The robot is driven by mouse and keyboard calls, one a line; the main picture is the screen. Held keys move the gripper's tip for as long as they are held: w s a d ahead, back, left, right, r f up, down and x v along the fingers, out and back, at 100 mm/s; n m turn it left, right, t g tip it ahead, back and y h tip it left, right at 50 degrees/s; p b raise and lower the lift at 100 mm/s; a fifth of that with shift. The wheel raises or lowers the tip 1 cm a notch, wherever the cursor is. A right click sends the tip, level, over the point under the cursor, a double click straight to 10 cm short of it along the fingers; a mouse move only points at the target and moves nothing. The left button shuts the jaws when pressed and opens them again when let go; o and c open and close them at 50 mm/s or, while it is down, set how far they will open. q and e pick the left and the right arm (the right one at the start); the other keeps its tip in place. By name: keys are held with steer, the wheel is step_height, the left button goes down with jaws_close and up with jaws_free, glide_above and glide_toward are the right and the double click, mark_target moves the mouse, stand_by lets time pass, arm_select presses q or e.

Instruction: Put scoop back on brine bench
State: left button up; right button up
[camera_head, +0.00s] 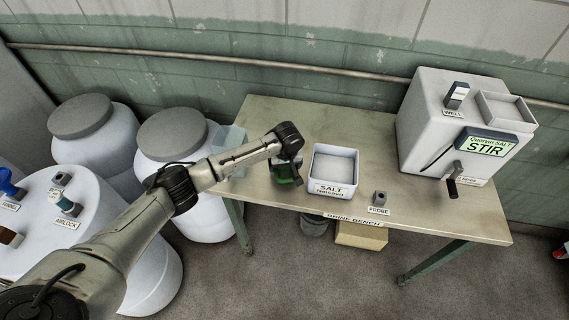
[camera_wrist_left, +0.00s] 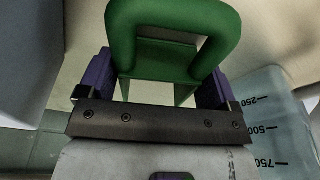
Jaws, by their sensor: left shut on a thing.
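The green scoop (camera_head: 284,173) is at my left gripper (camera_head: 290,168), over the left part of the brine bench (camera_head: 262,112). In the left wrist view its looped green handle (camera_wrist_left: 120,35) sits between the purple finger pads of my left gripper (camera_wrist_left: 158,85), which is shut on it. The bench is a beige table with a "BRINE BENCH" label on its front edge. The arm hides much of the scoop in the head view. I cannot tell whether the scoop touches the bench top. My right gripper is not in view.
A white salt box (camera_head: 335,186) stands just right of the gripper, with a probe (camera_head: 380,197) beyond it. A clear graduated beaker (camera_wrist_left: 265,110) is close on the other side. A white STIR machine (camera_head: 430,110) fills the bench's right end. White drums stand at left.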

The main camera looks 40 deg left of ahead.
arm_select(q)
steer(key=o, duration=1.2)
steer(key=shift+o, duration=0.7)
steer(key=shift+r, duration=0.3)
step_height(320, 180, up, 12)
steer(key=s+d+p, duration=0.1)
steer(key=d+p, duration=0.1)
steer(key=shift+s+f, duration=0.15)
steer(key=shift+f, duration=0.1)
